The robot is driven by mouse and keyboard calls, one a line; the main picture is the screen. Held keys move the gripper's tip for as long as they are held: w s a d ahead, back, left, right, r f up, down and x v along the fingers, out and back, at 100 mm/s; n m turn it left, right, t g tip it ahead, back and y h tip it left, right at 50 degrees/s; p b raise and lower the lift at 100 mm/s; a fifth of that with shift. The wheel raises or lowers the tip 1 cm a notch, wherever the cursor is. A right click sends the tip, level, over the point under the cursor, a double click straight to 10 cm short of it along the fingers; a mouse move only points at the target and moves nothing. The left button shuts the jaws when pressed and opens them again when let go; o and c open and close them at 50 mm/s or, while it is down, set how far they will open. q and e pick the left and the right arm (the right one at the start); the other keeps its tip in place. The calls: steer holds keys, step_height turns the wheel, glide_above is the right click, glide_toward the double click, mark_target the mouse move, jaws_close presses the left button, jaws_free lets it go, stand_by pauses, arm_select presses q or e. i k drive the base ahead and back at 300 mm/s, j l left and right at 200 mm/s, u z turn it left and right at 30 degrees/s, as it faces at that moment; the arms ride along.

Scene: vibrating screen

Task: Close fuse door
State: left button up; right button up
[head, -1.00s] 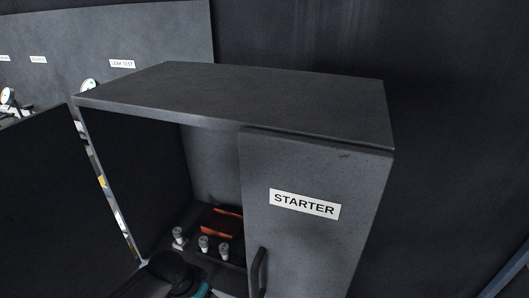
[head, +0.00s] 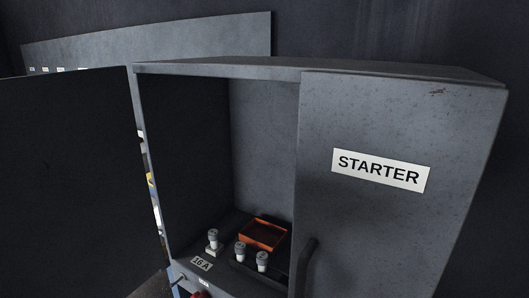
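The fuse door (head: 62,185) is the dark panel on the left of the cabinet, swung wide open on its left-side hinge. The cabinet's left compartment stands open and shows several white fuses (head: 241,251) and an orange tray-like part (head: 264,235) at the bottom. A "16A" label (head: 202,263) sits at the front of the compartment floor. The right door (head: 385,220), marked STARTER, is shut and has a dark handle (head: 304,265) at its lower left. Neither of my grippers shows in the head view.
A grey panel (head: 190,42) with small white labels stands behind the cabinet at the left. A dark wall (head: 400,30) rises behind. A small red object (head: 200,295) shows at the bottom edge, below the compartment.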

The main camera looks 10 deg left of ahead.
mark_target(78, 219)
steer(key=j+z, duration=0.1)
steer(key=j, duration=2.9)
steer(key=j+z, duration=0.1)
steer(key=z, duration=0.25)
steer(key=j+z, duration=0.1)
steer(key=z, duration=0.25)
steer(key=j+z, duration=0.1)
steer(key=z, duration=0.25)
